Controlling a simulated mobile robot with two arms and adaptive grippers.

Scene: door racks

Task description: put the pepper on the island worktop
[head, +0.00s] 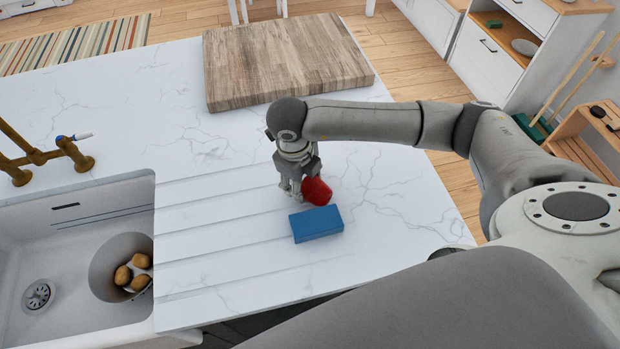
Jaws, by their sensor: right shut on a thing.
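The pepper (318,191) is red and shows beside the fingers of my right gripper (297,192), just behind a blue block. My right gripper points down and is shut on the pepper, low over the island worktop (215,225). The worktop is white with grey veins and has grooves near the sink. I cannot tell whether the pepper touches the worktop. The gripper hides part of the pepper's left side. My left gripper is not in view.
The blue block (316,224) lies right in front of the pepper. A wooden board (284,62) lies at the back. A sink (60,225) with a brass tap (38,156) and a bowl (112,262) of potatoes is at the left. The worktop left of the board is clear.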

